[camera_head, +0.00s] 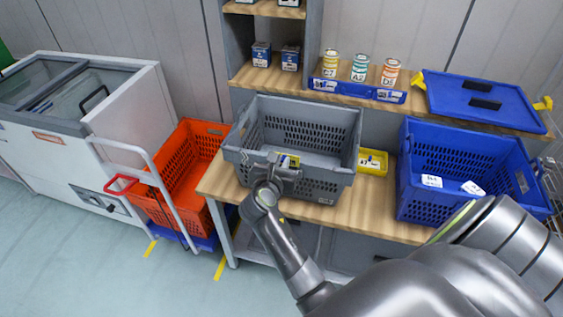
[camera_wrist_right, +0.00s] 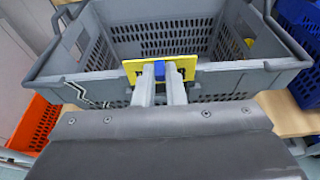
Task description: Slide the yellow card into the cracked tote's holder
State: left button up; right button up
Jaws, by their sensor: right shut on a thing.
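The grey tote (camera_head: 325,184) stands on the wooden bench. In the right wrist view a jagged black-and-white crack line (camera_wrist_right: 88,96) runs down the left part of its front wall (camera_wrist_right: 225,84). The yellow card (camera_wrist_right: 131,68) is upright at the front wall's upper edge, with a blue patch between the fingers. It shows small in the head view (camera_head: 293,160). My right gripper (camera_head: 284,167) is shut on the card in front of the tote. The holder cannot be made out behind card and fingers, nor whether the card touches it. My left gripper is not in view.
An orange tote (camera_head: 190,160) on a trolley stands left of the bench. A blue tote (camera_head: 425,205) is on the right, and a small yellow bin (camera_head: 374,160) sits between the totes. Labelled cans (camera_head: 360,68) and a blue lid (camera_head: 480,98) are on the shelf behind.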

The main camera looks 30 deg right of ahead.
jog(key=shift+f+b, duration=0.45)
jog(key=shift+f, duration=1.2)
jog(key=o, duration=0.7)
jog(key=shift+o, duration=0.2)
